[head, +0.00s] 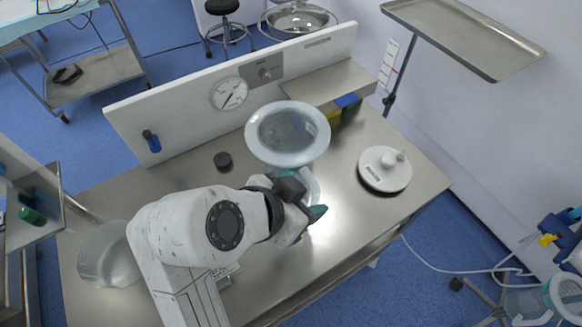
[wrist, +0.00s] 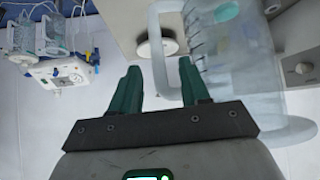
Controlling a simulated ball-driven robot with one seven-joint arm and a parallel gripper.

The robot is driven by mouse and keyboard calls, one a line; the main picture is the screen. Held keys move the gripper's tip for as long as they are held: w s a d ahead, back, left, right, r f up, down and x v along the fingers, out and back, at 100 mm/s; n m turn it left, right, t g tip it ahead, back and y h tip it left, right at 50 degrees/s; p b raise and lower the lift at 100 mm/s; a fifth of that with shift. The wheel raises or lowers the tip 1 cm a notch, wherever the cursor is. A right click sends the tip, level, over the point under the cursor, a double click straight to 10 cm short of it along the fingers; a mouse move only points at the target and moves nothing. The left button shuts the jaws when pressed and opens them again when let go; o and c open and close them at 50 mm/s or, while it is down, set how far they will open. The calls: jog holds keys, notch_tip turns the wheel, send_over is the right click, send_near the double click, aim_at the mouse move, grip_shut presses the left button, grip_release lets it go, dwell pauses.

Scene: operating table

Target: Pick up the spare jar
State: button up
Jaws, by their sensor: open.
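A clear jar with a wide pale rim (head: 287,162) stands on the steel table in front of the white panel. Its body and curved handle show in the wrist view, with the handle (wrist: 160,48) passing between my fingertips. My gripper (head: 308,196) is at the jar's near side, its green-tipped fingers apart. In the wrist view my gripper (wrist: 158,72) is open, with one finger on each side of the handle. I cannot tell whether either finger touches it. The arm hides part of the jar's lower body in the head view.
A round white lid (head: 385,170) lies right of the jar. A dark puck (head: 222,160) lies to its left. A clear cylinder (head: 108,255) stands at the table's left. The white panel (head: 190,105) with a gauge closes off the back. A blue-yellow block (head: 348,106) sits behind right.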

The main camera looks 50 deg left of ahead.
aim_at(312, 201)
jog(key=x, duration=0.4)
jog(key=shift+f, duration=0.15)
jog(key=shift+c, duration=0.2)
grip_shut()
